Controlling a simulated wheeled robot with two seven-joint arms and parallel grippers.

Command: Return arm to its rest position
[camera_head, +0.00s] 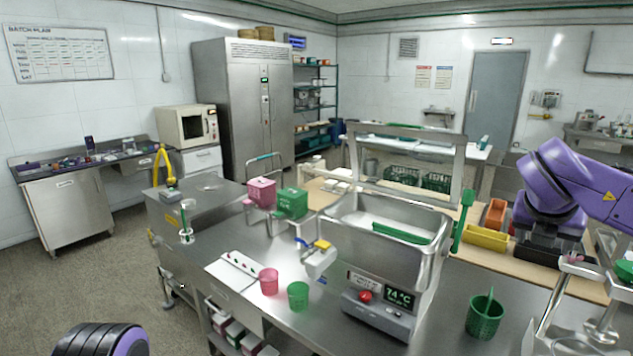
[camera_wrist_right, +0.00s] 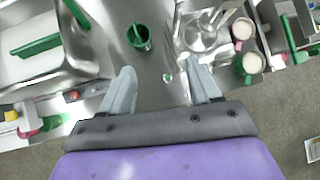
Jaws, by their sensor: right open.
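My right arm (camera_head: 575,185), purple with a dark wrist, reaches in from the right edge in the head view, above the right part of the steel bench (camera_head: 255,245). My right gripper (camera_wrist_right: 163,88) shows in the right wrist view with its two grey fingers spread. Nothing is between them; the steel bench top lies below. The green perforated cup (camera_head: 485,316) stands on the bench beyond the fingers and also shows in the right wrist view (camera_wrist_right: 138,38). A dark rounded part of mine shows at the bottom left of the head view; my left gripper is out of view.
A steel tank (camera_head: 390,225) with a 74 °C display (camera_head: 399,298) stands mid-bench. Pink (camera_head: 268,281) and green (camera_head: 298,295) cups stand left of it. Steel equipment (camera_head: 600,325) crowds the right. Yellow (camera_head: 487,238) and orange (camera_head: 496,213) bins sit behind. Floor at left is clear.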

